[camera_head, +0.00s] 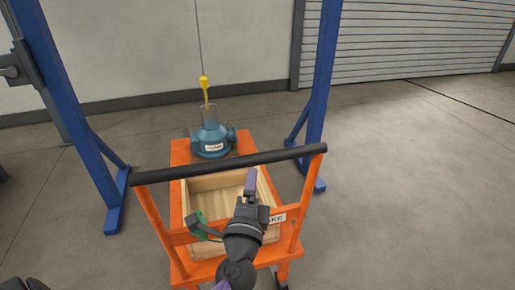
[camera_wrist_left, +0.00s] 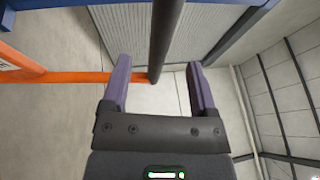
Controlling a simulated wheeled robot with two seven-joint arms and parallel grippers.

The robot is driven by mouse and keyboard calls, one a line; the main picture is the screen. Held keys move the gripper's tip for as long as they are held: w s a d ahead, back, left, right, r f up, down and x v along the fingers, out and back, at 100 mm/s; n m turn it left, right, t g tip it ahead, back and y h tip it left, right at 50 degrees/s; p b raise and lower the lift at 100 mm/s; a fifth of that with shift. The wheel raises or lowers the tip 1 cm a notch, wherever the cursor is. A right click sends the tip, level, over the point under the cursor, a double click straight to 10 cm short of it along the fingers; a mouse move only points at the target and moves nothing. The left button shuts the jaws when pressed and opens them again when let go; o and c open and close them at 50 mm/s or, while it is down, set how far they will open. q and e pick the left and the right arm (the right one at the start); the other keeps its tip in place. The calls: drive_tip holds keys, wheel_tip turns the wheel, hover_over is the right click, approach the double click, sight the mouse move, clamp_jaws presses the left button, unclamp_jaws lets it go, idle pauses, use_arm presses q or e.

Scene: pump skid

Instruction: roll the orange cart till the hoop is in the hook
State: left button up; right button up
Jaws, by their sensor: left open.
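The orange cart (camera_head: 180,152) stands between blue posts, its black push bar (camera_head: 230,164) toward me. On its far end sits a blue-green pump (camera_head: 211,138) with a pale hoop (camera_head: 209,112) on top. A yellow hook (camera_head: 205,88) hangs on a cable; its lower tip overlaps the hoop's top in the head view, but I cannot tell whether they meet. My left gripper (camera_head: 251,179) is open just on my side of the bar. In the left wrist view the bar (camera_wrist_left: 166,35) shows between its fingers (camera_wrist_left: 159,65); I cannot tell how deep. My right gripper is not in view.
An open wooden crate (camera_head: 222,182) stands on the cart's near part. Blue gantry posts (camera_head: 318,90) with feet flank the cart at left and right. A wall and a roller shutter (camera_head: 400,40) are behind. The floor at right is clear.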

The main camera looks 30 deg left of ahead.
sight(256, 159)
use_arm(q)
drive_tip(key=x, duration=0.7)
drive_tip(key=shift+w+a+r+p, duration=0.15)
drive_tip(key=shift+w+p, duration=0.05)
drive_tip(key=shift+p, duration=0.1)
clamp_jaws()
idle(0.8)
